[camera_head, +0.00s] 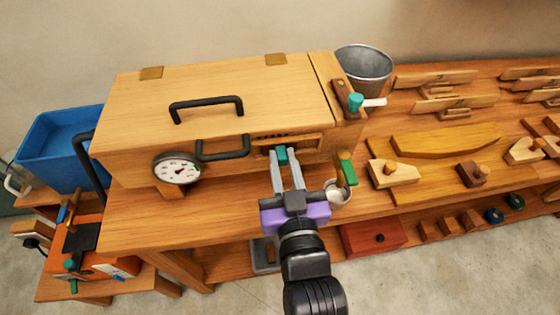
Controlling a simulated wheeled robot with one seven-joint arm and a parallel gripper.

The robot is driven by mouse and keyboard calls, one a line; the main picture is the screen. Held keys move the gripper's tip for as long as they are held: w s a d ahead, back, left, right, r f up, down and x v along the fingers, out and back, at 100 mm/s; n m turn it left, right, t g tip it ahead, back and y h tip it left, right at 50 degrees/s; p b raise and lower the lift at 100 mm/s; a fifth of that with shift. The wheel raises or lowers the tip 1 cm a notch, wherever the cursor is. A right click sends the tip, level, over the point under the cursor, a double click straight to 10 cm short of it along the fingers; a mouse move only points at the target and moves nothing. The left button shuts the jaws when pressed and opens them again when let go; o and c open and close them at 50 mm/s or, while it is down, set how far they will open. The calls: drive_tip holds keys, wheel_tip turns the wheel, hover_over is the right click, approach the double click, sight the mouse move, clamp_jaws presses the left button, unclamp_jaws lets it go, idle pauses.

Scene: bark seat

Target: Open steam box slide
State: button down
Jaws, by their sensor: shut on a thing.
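The steam box (230,88) is a long wooden box on the bench, with a black handle (206,104) on its closed lid. A slide (295,144) with a small teal knob (281,154) sits in its front face, just right of a second black handle (222,149). My gripper (284,163) reaches up from below with its two grey fingers at the slide. It is shut on the teal knob. How far the slide stands open cannot be told, as the fingers hide part of it.
A round gauge (177,169) is on the box front at left. A metal bucket (363,67) stands behind the right end. A small metal cup (337,191) is close right of my gripper. Wooden planes and a board (446,141) lie on the bench at right. A blue bin (62,140) is at left.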

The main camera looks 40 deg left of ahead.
drive_tip(key=w, duration=0.1)
drive_tip(key=d+b, duration=0.1)
drive_tip(key=w+d, duration=0.1)
drive_tip(key=shift+w+d+f, duration=0.15)
drive_tip(key=shift+w+f, duration=0.1)
drive_tip(key=shift+w, duration=0.1)
drive_tip(key=shift+w+d+r+b, duration=0.2)
drive_tip(key=shift+w+d+b, duration=0.05)
drive_tip(key=shift+d+b, duration=0.1)
drive_tip(key=c, duration=1.3)
unclamp_jaws()
drive_tip(key=b, duration=0.2)
approach(297, 143)
drive_tip(key=shift+s+d+f, duration=0.1)
drive_tip(key=shift+d, duration=0.35)
drive_tip(key=shift+s+d+f, duration=0.15)
drive_tip(key=shift+d, duration=0.3)
